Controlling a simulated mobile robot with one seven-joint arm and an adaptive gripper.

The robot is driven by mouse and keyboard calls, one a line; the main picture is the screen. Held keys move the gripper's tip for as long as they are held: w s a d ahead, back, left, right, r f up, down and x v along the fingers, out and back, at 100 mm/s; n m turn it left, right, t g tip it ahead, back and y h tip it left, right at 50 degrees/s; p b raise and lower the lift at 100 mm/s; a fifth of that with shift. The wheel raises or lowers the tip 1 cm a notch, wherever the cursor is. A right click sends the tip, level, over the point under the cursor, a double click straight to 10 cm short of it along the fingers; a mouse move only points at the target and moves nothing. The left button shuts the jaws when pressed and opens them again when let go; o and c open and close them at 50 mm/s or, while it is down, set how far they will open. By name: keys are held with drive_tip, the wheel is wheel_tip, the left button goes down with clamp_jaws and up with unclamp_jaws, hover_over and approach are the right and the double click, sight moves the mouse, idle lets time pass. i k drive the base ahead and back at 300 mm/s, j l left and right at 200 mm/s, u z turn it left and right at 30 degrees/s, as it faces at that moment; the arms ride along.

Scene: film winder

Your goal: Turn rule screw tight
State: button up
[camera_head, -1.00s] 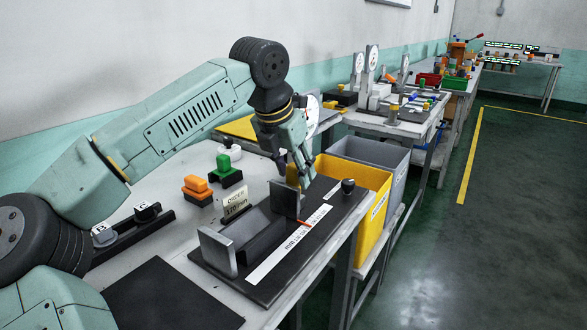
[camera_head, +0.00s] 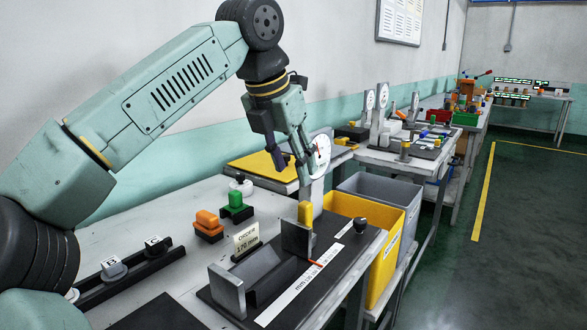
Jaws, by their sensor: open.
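The black rule fixture (camera_head: 215,296) lies along the right edge of the bench, with a white rule strip (camera_head: 300,283) on it. An upright grey plate (camera_head: 296,240) stands across the fixture, and a yellow upright piece (camera_head: 305,213) shows just behind it. A dark round knob (camera_head: 360,225) stands at the fixture's far right end; I cannot tell which of these two is the rule screw. My gripper (camera_head: 297,168) points down above the yellow piece, apart from it. Its fingers are open, with nothing seen between them.
A second grey plate (camera_head: 227,291) stands at the near end. Orange (camera_head: 208,221) and green (camera_head: 236,204) buttons and a 170 mm order card (camera_head: 247,241) stand left of the fixture. A dial gauge (camera_head: 320,152) is behind my gripper. Yellow (camera_head: 386,262) and grey (camera_head: 401,187) bins adjoin the bench.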

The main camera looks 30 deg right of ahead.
sight(360, 224)
drive_tip(key=k, duration=1)
